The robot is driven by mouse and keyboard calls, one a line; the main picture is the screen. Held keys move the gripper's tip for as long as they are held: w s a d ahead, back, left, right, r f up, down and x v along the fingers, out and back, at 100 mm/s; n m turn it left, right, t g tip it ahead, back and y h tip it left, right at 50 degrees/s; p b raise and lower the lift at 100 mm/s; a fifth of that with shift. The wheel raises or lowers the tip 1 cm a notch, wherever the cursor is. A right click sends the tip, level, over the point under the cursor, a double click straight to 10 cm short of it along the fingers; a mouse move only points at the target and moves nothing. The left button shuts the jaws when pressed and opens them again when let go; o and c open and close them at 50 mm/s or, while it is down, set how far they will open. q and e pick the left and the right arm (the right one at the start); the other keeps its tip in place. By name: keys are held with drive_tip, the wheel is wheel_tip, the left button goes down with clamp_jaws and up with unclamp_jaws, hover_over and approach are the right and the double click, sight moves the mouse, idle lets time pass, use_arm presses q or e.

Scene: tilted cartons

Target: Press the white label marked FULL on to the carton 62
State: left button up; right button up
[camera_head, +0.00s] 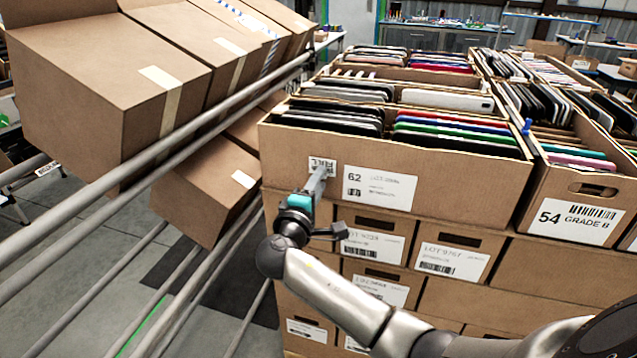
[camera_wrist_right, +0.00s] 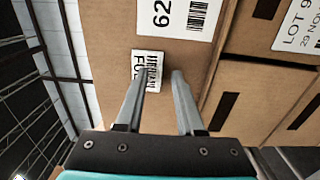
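The carton 62 (camera_head: 465,185) is an open brown box full of thin coloured devices, with a printed 62 label (camera_head: 380,187) on its front. The white FULL label (camera_head: 322,166) is on or right against that front, left of the 62 label. In the right wrist view, the FULL label (camera_wrist_right: 148,82) lies by the fingertips, and the left-hand finger overlaps it. I cannot tell whether it lies fully flat. My right gripper (camera_head: 317,182) points at the carton front. In the wrist view its fingers (camera_wrist_right: 163,72) stand apart. My left gripper is out of view.
Below are stacked cartons with lot labels (camera_head: 450,257). A carton marked 54 (camera_head: 560,190) stands at right. At left, tilted closed cartons (camera_head: 100,90) rest on a sloping rack with metal rails (camera_head: 130,178). The floor between rack and stack is partly free.

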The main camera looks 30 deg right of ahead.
drive_tip(key=shift+s, duration=0.1)
drive_tip(key=p+v, duration=0.2)
drive_tip(key=v, duration=1.9)
